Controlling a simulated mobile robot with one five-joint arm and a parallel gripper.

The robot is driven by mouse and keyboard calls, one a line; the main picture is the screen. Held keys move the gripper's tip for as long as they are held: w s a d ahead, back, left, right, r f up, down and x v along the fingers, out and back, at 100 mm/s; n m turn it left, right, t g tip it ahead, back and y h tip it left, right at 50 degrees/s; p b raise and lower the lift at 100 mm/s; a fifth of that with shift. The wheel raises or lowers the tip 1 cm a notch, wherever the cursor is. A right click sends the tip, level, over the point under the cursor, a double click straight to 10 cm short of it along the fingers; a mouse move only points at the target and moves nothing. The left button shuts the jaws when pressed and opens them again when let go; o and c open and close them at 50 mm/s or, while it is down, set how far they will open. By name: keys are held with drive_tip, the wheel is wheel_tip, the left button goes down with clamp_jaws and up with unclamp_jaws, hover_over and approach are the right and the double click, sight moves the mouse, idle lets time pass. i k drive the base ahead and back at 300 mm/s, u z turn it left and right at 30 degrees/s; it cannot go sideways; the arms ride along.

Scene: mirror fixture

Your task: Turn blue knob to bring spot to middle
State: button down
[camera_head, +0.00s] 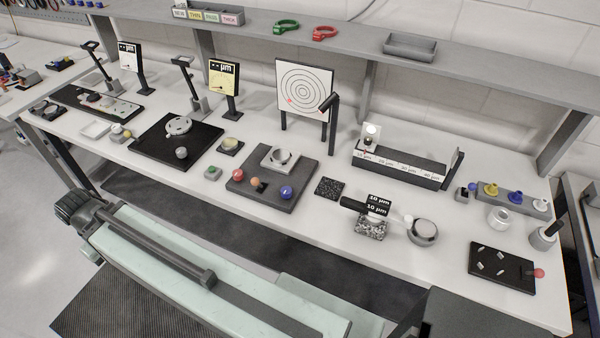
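The blue knob (286,192) is a round ball-like knob at the front right of a dark grey fixture base (262,200). A red knob (237,174) is at the base's left, with a small orange piece (255,182) between them. A light grey mount with a round mirror (281,157) stands at the back of the base. Behind it stands a white target board (316,82) with black concentric rings. A small red spot (290,100) shows on the board, left of and below the rings' middle. I cannot make out my gripper in this view.
A dark lamp-like post (331,122) stands at the board's right front. A green button box (213,173) is left of the base, and a black speckled square (329,187) is right of it. The bench's front strip is clear before the fixture. A shelf (350,44) runs above.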

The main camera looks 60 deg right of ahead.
sight(286, 190)
drive_tip(key=z, duration=0.85)
drive_tip(key=k, duration=1)
drive_tip(key=z, duration=0.6)
drive_tip(key=i, duration=1)
drive_tip(key=u, duration=0.05)
drive_tip(key=k, duration=1.15)
drive_tip(key=z, duration=0.45)
drive_tip(key=i, duration=0.15)
drive_tip(key=u, duration=0.4)
